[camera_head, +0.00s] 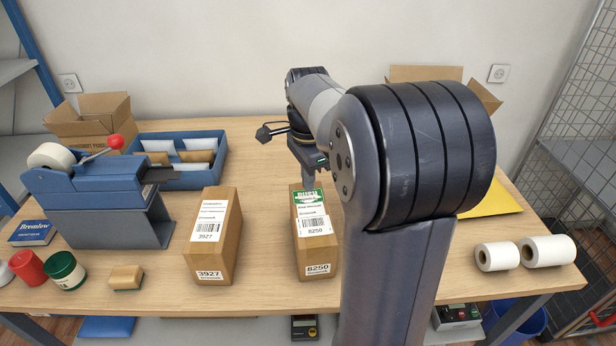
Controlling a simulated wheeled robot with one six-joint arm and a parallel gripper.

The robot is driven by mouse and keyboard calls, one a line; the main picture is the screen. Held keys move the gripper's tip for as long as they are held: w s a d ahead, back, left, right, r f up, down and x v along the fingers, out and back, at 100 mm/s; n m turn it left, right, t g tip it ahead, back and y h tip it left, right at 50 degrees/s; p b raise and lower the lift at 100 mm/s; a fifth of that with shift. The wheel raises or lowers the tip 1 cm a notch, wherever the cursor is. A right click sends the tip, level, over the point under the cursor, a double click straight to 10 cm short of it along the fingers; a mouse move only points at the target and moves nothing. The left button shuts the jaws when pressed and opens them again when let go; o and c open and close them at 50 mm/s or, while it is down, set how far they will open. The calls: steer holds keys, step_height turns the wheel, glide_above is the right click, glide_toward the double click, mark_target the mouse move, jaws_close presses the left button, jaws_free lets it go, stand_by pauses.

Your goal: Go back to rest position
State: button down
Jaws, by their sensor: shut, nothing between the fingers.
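My gripper (309,180) is partly hidden behind my own arm. It points down just above the far end of the parcel marked 8250 (316,257), and its fingers are shut with nothing between them. That brown parcel has white labels and a green and white label near its far end. Whether the fingertips touch the parcel is hard to tell. A second brown parcel marked 3927 (209,264) stands to its left, apart from the gripper.
A blue tape dispenser (95,190) with a red-tipped lever and a blue tray of envelopes (205,137) stand on the left. White rolls (548,252) lie at right, near a yellow envelope (493,199). Open boxes stand at the back. Bare wood (265,240) lies between the parcels.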

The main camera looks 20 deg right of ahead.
steer(key=shift+f+b, duration=0.55)
steer(key=shift+f, duration=0.55)
steer(key=shift+r, duration=0.1)
step_height(320, 180, up, 8)
steer(key=p, duration=0.7)
steer(key=shift+f, duration=0.2)
step_height(320, 180, down, 8)
steer(key=b, duration=0.7)
steer(key=shift+r, duration=0.45)
steer(key=shift+p, duration=0.3)
